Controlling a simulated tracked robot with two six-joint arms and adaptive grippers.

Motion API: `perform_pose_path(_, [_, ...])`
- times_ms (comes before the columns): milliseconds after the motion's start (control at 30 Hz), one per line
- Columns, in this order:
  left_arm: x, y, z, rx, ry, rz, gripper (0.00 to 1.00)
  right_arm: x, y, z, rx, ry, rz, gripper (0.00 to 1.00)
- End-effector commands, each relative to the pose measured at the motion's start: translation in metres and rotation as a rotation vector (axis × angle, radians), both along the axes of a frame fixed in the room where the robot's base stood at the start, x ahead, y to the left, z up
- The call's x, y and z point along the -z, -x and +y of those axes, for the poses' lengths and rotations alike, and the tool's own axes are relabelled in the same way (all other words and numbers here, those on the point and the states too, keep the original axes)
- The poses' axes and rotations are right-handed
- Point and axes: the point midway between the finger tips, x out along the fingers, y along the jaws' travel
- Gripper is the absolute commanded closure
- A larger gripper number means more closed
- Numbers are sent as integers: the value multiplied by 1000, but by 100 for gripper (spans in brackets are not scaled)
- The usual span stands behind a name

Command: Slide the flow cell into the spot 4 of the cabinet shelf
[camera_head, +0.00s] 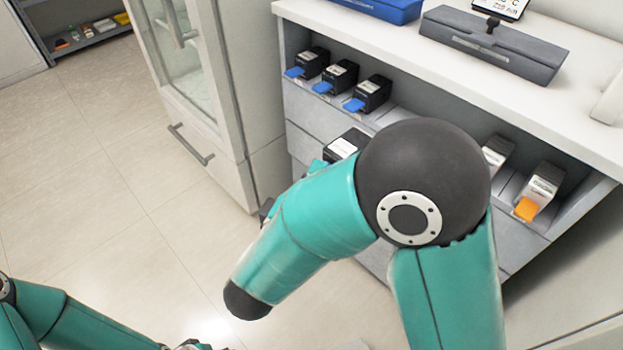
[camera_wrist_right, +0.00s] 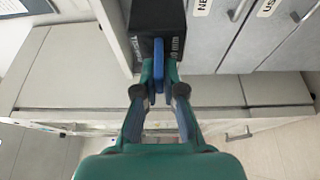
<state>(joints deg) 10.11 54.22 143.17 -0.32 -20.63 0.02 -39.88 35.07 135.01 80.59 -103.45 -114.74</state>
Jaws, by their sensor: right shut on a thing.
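A black flow cell with a blue tab (camera_wrist_right: 158,32) and lettering on its end fills the top middle of the right wrist view. My right gripper (camera_wrist_right: 158,72) is shut on its blue tab. In the head view the held flow cell (camera_head: 344,146) shows its pale label in front of the cabinet, partly hidden by my right arm. The cabinet shelf (camera_head: 402,116) holds several black boxes with blue tabs (camera_head: 368,93) at the left. My arm hides the middle spots. My left gripper (camera_head: 192,345) barely shows at the bottom edge.
White boxes, one with an orange tab (camera_head: 538,190), stand at the right of the shelf. A blue case (camera_head: 385,8) and a grey case (camera_head: 490,45) sit on the countertop. A glass-door cabinet (camera_head: 190,75) stands left. The floor (camera_head: 90,190) is clear.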

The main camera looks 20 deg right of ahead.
Motion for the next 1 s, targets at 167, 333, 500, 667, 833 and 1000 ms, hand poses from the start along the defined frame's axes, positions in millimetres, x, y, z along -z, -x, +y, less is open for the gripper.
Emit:
perform_pose_path(167, [6, 0, 0, 0, 0, 0, 60, 1, -5, -13, 3, 1, -1, 100])
perform_pose_path(333, [10, 0, 0, 0, 0, 0, 60, 1, -9, -24, 3, 0, 0, 100])
perform_pose_path(500, [13, 0, 0, 0, 0, 0, 60, 1, -14, -35, 3, 0, 0, 100])
perform_pose_path(667, [17, 0, 0, 0, 0, 0, 60, 1, -18, -46, 4, 0, -1, 100])
perform_pose_path(833, [21, 0, 0, 0, 0, 0, 60, 1, -23, -57, 4, 0, -1, 100])
perform_pose_path(1000, [24, 0, 0, 0, 0, 0, 60, 1, -27, -68, 4, 0, -1, 100])
